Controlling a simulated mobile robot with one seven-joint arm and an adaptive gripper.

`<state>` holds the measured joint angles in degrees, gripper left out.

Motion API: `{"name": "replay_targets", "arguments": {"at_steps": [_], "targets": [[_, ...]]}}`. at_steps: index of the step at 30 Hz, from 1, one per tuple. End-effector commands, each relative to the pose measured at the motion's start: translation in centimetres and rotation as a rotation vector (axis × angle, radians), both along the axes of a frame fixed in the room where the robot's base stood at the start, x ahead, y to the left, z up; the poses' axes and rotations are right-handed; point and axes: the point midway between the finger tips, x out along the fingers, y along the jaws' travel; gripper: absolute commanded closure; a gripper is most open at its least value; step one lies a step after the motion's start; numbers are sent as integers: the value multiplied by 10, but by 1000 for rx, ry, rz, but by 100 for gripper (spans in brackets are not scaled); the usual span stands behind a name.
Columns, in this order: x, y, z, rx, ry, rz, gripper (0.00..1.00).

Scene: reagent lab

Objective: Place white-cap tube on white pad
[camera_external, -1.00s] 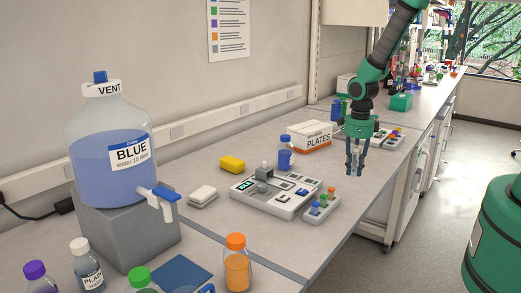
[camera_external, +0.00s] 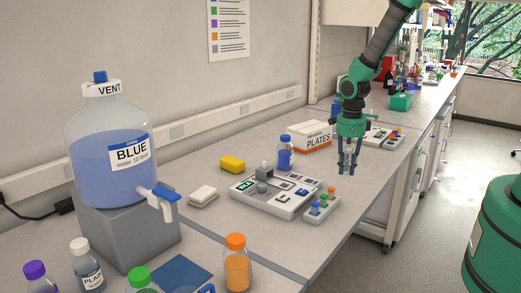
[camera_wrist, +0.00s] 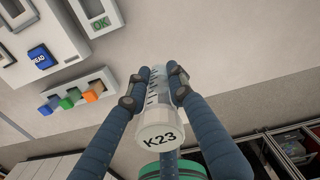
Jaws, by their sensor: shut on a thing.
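My gripper (camera_external: 349,168) is shut on a clear tube with a white cap. In the wrist view the tube (camera_wrist: 158,92) is between the fingers, with graduation marks on its side and "K23" on the cap (camera_wrist: 158,137). The cap end faces the wrist camera. In the external view my gripper points down above the bench, right of the grey-white instrument, with the tube mostly hidden by the fingers. A small white pad-like stack (camera_external: 203,197) lies on the bench left of the instrument; I cannot tell whether it is the task's pad.
The instrument (camera_external: 272,194) and a small rack (camera_external: 322,208) with coloured caps stand left of my gripper. Behind are a blue bottle (camera_external: 286,153) and a PLATES box (camera_external: 305,137). A large blue carboy (camera_external: 105,165) stands left. Bench below my gripper looks clear.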

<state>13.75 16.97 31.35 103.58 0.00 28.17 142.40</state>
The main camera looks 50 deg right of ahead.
Motion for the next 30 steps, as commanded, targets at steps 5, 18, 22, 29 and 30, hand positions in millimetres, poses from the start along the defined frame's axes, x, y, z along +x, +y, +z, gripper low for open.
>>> {"name": "replay_targets", "arguments": {"at_steps": [5, 18, 22, 29, 30], "targets": [[36, 31, 5, 0, -1, 82, 89], [134, 158, 20, 0, -1, 348, 89], [157, 202, 24, 0, -2, 428, 89], [184, 276, 29, -1, -2, 551, 89], [186, 286, 30, 0, -1, 567, 89]]}}
